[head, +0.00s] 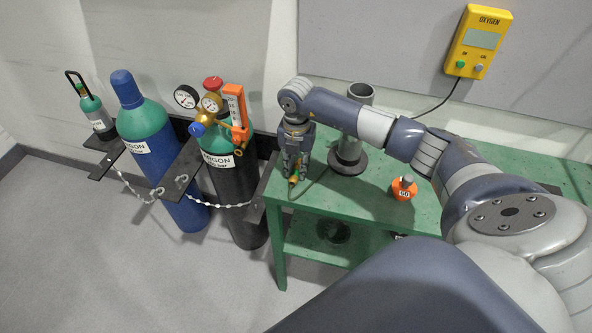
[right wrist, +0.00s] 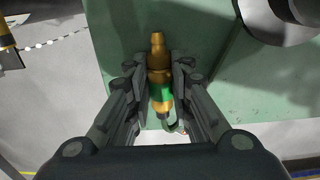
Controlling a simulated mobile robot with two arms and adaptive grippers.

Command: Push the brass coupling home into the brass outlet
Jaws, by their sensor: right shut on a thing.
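My right gripper (head: 294,180) points down over the left end of the green bench. It is shut on the brass coupling (right wrist: 158,62), which has a green band and shows between the fingers in the right wrist view. A thin hose trails from the coupling's rear end. In the head view the coupling (head: 293,180) is a small brass bit at the fingertips. A brass regulator (head: 209,115) sits on the dark argon cylinder, with an orange flowmeter (head: 235,108) beside it. The brass outlet is not clearly told apart there. The coupling is well apart from the regulator. My left gripper is not in view.
A blue cylinder (head: 155,150) and a small green-topped one (head: 93,112) stand further left, with chains across. On the bench (head: 320,203) are a grey post (head: 349,148) and an orange weight-like object (head: 403,189). A yellow oxygen box (head: 478,42) hangs on the wall.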

